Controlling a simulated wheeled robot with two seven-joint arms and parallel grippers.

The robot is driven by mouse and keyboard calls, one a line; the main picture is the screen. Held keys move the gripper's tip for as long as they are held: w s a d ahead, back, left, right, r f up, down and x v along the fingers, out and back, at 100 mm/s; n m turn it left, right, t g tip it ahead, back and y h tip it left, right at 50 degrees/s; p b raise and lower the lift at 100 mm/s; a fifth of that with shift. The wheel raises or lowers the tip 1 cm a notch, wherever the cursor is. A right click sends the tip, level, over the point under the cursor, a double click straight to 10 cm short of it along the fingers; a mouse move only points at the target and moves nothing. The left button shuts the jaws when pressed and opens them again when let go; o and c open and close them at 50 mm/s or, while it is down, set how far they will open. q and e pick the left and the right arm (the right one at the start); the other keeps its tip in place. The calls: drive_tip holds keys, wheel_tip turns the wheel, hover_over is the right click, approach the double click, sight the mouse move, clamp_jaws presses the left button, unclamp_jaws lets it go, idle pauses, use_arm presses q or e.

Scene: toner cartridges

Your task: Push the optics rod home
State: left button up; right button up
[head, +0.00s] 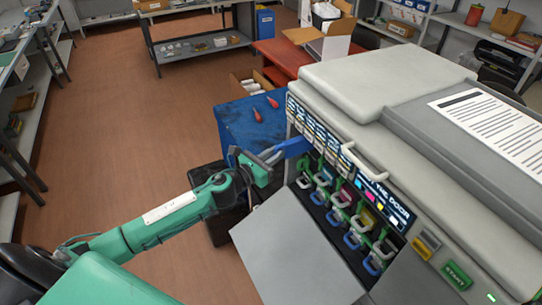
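A large grey printer (375,75) stands at the right with its front door (300,245) folded down. My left gripper (273,155) is at the outer end of this blue piece. Its fingers look slightly apart, but whether they hold or only touch the piece is unclear. My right gripper is not in view.
A blue-topped table (238,124) with two red-handled items (272,102) stands behind my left gripper. A pale bar handle (365,163) juts from the printer above the opening. Shelves line the room. The brown floor (120,130) at the left is clear.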

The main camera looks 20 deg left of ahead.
sight(301, 143)
use_arm(q)
clamp_jaws()
drive_tip(key=shift+w+d+r+p, duration=0.1)
drive_tip(key=shift+w+d+p, duration=0.05)
drive_tip(key=shift+w+d, duration=1)
drive_tip(key=shift+w+d+r+p, duration=0.1)
drive_tip(key=shift+w+d+p, duration=0.1)
drive_tip(key=shift+w+d, duration=0.95)
drive_tip(key=shift+w+d+p, duration=0.15)
drive_tip(key=shift+w+d, duration=0.5)
drive_tip(key=shift+w, duration=1)
drive_tip(key=o, duration=0.5)
unclamp_jaws()
